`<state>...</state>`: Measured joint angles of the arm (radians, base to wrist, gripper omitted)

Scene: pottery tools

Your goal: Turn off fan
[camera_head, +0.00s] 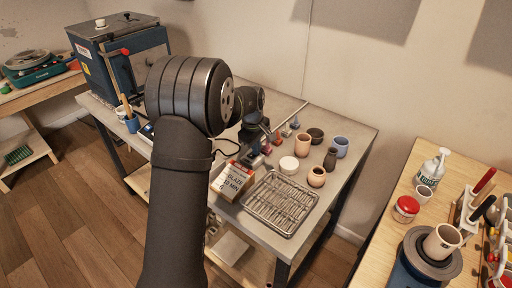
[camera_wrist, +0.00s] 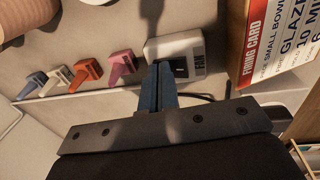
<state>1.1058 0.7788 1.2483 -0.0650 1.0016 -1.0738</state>
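A white switch box (camera_wrist: 192,49) lettered "FAN" sits at the upper middle of the wrist view, with a dark rocker in its face. My gripper (camera_wrist: 160,68) has its two dark fingers together, with nothing visible between them. The fingertips overlap the left part of the box beside the rocker; I cannot tell whether they touch it. In the head view my gripper (camera_head: 266,146) points down over the grey table, partly behind my own arm. I cannot make out the switch box there, and no fan is clearly visible.
Pink, orange, white and blue clips (camera_wrist: 88,72) stand left of the box in the wrist view. A firing card (camera_wrist: 284,42) stands close on the right. A wire rack (camera_head: 281,203), cups and jars (camera_head: 303,145) occupy the grey table (camera_head: 356,136).

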